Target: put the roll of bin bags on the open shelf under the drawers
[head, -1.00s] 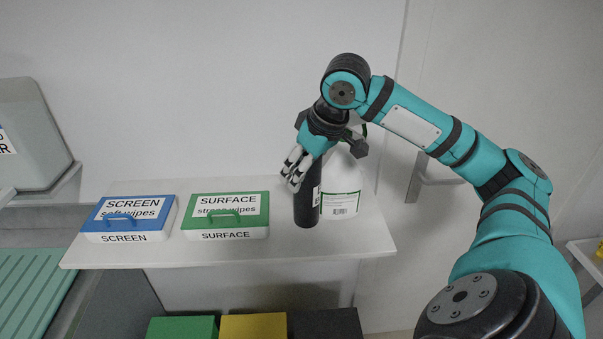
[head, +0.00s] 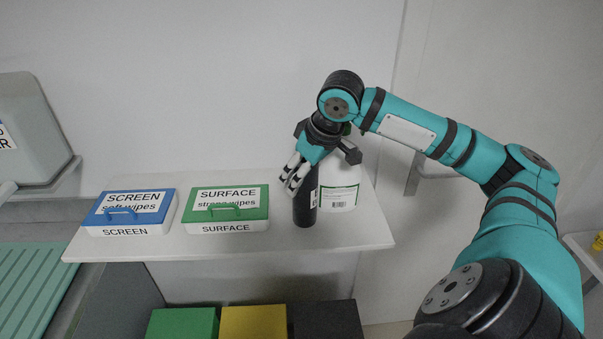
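A black upright cylinder (head: 305,208) with a white label on its side stands near the front right of the white shelf; it looks like the roll of bin bags. My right gripper (head: 294,176) is at its upper part, tilted down, with light-tipped fingers at its upper left side. The gripper hides the cylinder's top. I cannot tell whether the fingers are closed on it. No drawers or open shelf under them can be made out. My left gripper is not in view.
A white container with a green-edged label (head: 339,199) stands close right of the cylinder. A green-lidded SURFACE wipes box (head: 228,227) and a blue-lidded SCREEN box (head: 125,231) sit left. Below are green (head: 182,325), yellow (head: 253,323) and black bins (head: 327,320).

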